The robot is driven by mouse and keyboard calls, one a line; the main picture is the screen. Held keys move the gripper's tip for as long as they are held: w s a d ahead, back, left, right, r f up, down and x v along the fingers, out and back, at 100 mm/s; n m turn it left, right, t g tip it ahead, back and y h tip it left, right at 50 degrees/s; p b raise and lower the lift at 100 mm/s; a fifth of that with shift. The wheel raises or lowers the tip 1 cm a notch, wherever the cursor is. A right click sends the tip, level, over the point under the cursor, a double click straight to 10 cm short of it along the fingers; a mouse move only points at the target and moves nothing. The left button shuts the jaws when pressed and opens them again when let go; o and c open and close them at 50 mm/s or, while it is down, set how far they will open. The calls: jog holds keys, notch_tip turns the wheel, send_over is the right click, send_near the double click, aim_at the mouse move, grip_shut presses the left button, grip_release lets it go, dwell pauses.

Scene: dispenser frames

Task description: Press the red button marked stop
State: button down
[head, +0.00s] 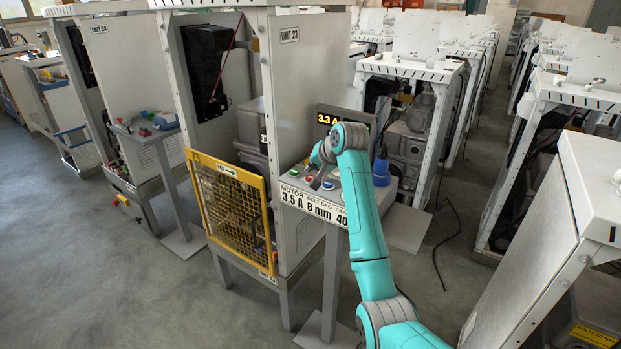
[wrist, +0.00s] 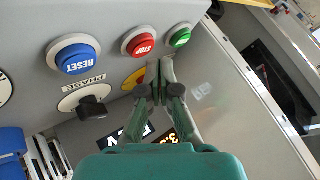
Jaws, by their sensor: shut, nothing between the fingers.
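The red button marked STOP (wrist: 140,42) shows in the wrist view on the grey panel, between the blue RESET button (wrist: 75,56) and the green button (wrist: 181,38). In the head view the red button (head: 308,178) is small on the sloped panel top. My gripper (wrist: 160,66) is shut and empty. In the wrist view its fingertips appear just below and right of the red button, with a visible offset. Its height above the panel is hard to tell. In the head view my gripper (head: 317,180) is over the panel.
A black PHASE knob (wrist: 93,107) and a partly hidden yellow-ringed control (wrist: 133,80) sit near the buttons. A lit display (head: 328,118) stands behind the panel. A blue container (head: 381,166) is at right. The yellow mesh guard (head: 230,208) is left of the panel.

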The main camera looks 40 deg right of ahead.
jog(key=shift+f, duration=0.15)
jog(key=shift+f, duration=0.25)
jog(key=shift+f, duration=0.5)
dwell(1.0)
jog(key=shift+r, duration=0.95)
jog(key=shift+r, duration=2.5)
